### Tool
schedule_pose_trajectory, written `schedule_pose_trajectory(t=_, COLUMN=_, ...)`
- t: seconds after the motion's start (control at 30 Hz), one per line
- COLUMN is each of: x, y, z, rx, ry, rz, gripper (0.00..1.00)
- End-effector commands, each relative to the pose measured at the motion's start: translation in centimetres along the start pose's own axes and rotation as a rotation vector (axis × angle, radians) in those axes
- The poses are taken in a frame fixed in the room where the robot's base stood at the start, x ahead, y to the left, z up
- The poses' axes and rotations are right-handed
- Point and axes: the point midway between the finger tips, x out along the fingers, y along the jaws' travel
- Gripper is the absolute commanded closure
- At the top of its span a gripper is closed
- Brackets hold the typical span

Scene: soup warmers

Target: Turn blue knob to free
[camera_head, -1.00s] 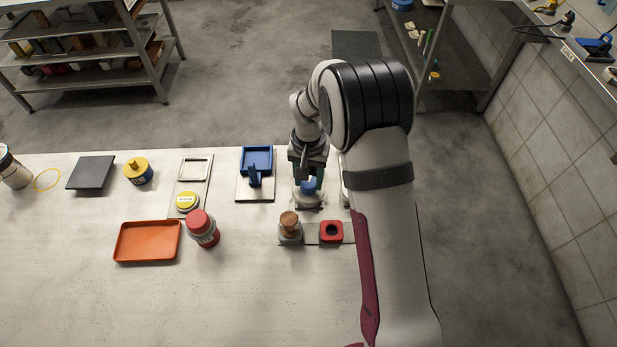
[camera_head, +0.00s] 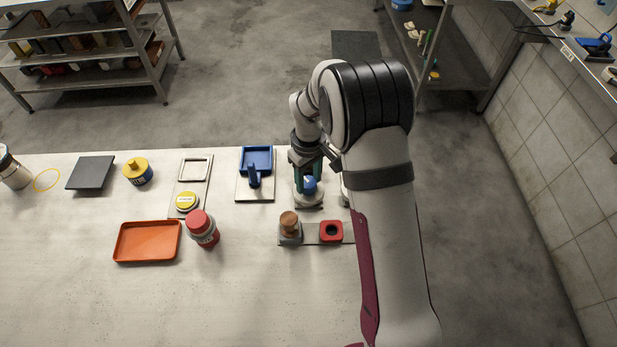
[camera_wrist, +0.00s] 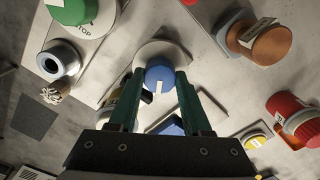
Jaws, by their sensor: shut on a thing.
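The blue knob (camera_head: 309,186) sits on a round pale base (camera_head: 308,199) on the table under my arm. In the wrist view the blue knob (camera_wrist: 161,76) has a white mark on its face and sits on a pale round dial (camera_wrist: 163,51). My gripper (camera_head: 307,184) points down at the knob. In the wrist view its two green fingers (camera_wrist: 160,84) are shut on the knob, one on each side. Any lettering on the dial cannot be read.
A green knob (camera_wrist: 70,8) marked STOP lies beside it in the wrist view. A wood-topped piece (camera_head: 289,224) and a red square piece (camera_head: 331,231) stand just in front. A blue tray-like fixture (camera_head: 256,163) stands to the left. An orange tray (camera_head: 147,242) and a red-capped jar (camera_head: 203,229) are further left.

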Motion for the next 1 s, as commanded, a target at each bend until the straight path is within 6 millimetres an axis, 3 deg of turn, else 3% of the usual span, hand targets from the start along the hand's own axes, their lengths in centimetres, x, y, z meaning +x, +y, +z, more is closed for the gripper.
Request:
schedule_pose_trajectory(t=0.4, x=-0.07, y=0.01, z=0.02, rx=-0.214, ry=0.000, rz=0.000, gripper=1.00)
schedule_pose_trajectory(t=1.0, x=-0.07, y=0.01, z=0.00, rx=-0.262, ry=0.000, rz=0.000, gripper=1.00)
